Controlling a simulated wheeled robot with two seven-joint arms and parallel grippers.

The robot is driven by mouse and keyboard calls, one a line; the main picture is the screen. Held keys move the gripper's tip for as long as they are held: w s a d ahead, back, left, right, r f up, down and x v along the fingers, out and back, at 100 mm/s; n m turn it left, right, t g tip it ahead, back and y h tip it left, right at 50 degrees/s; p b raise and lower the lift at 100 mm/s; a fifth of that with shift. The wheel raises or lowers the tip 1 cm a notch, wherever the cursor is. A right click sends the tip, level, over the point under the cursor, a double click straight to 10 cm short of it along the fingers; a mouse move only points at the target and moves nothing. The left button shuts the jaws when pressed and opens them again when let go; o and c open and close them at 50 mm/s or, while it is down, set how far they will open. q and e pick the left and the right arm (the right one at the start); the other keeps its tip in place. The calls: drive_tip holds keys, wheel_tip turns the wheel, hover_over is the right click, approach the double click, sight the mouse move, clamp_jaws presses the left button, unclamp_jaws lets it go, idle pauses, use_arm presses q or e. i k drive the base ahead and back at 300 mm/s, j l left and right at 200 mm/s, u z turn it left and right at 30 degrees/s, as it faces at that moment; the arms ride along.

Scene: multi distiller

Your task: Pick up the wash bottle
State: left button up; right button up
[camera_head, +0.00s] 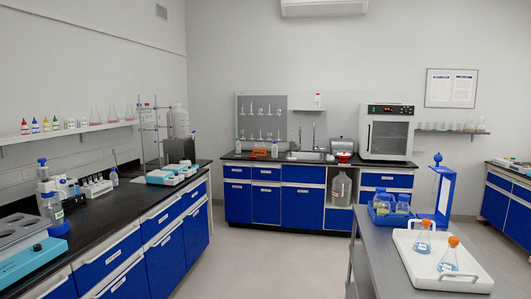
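I cannot tell for sure which bottle is the wash bottle. Several small white bottles with coloured tips, among them a red-tipped bottle (24,128), stand upright on the left wall shelf. A small blue-capped bottle (114,178) stands on the left bench. Another small bottle (274,150) stands by the sink. Neither of my grippers is in view, and nothing is seen held.
A black-topped bench (127,205) with blue drawers runs along the left. A grey table (381,250) at right holds a white tray (424,285) with two orange-capped flasks and a blue rack (385,217). The floor (277,262) between them is clear.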

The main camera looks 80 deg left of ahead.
sight(274, 147)
drive_tip(key=j+u, duration=0.45)
drive_tip(key=i+j+u, duration=0.2)
drive_tip(key=j+u, duration=0.25)
drive_tip(key=i+j+u, duration=0.2)
drive_tip(key=j+u, duration=0.25)
drive_tip(key=i+j+u, duration=0.25)
drive_tip(key=u, duration=0.2)
drive_tip(key=i+j+u, duration=0.3)
drive_tip(key=u, duration=0.15)
drive_tip(key=i+j+u, duration=0.1)
drive_tip(key=i+u, duration=0.5)
drive_tip(key=i, duration=2.5)
drive_tip(key=i+j, duration=0.1)
drive_tip(key=i, duration=1.2)
drive_tip(key=i+j+z, duration=0.1)
drive_tip(key=i+z, duration=0.15)
drive_tip(key=i, duration=0.35)
drive_tip(key=i+j+z, duration=0.3)
drive_tip(key=i, duration=0.25)
drive_tip(key=l, duration=0.1)
